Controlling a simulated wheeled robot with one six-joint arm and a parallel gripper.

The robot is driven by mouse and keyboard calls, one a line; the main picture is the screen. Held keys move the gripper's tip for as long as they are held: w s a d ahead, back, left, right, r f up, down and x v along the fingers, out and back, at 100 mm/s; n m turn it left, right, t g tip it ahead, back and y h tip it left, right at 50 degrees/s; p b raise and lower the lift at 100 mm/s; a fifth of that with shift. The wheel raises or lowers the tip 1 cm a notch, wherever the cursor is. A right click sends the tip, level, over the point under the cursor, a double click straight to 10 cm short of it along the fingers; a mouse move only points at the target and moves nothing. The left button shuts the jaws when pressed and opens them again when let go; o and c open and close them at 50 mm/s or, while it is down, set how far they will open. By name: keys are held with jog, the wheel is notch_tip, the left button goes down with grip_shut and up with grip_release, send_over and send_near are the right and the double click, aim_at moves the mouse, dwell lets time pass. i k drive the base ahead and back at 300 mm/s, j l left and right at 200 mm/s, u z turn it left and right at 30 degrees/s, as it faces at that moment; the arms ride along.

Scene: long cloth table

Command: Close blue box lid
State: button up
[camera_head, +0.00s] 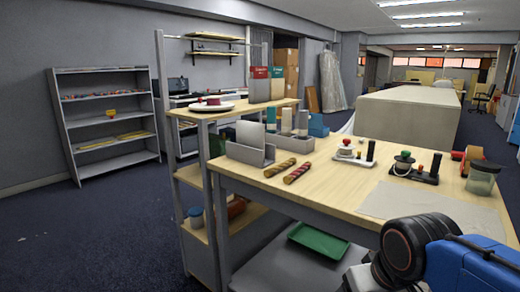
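A small blue object (318,126), which may be the blue box, stands at the far left part of the wooden table, behind the grey organiser. It is partly hidden and too small to tell whether its lid is open. My gripper is not in view; only blue and black parts that look like my arm show at the lower right, in front of the table's near edge.
The wooden table (335,181) holds a grey organiser (296,144), two patterned rolls, small stands with knobs, and a glass jar (482,178) at the right. A grey mat (430,208) lies near the front. A shelf unit stands left; the long cloth table (408,118) stands behind.

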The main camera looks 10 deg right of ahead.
aim_at(315, 120)
jog(key=i+j+z, duration=0.45)
jog(key=j+z, duration=0.2)
jog(key=i+j+z, duration=0.15)
jog(key=j, duration=0.3)
jog(key=i+j+z, duration=0.1)
jog(key=j, duration=0.3)
jog(key=i+j+z, duration=0.15)
jog(key=j, duration=0.3)
jog(key=j+z, duration=0.15)
jog(key=j, duration=0.3)
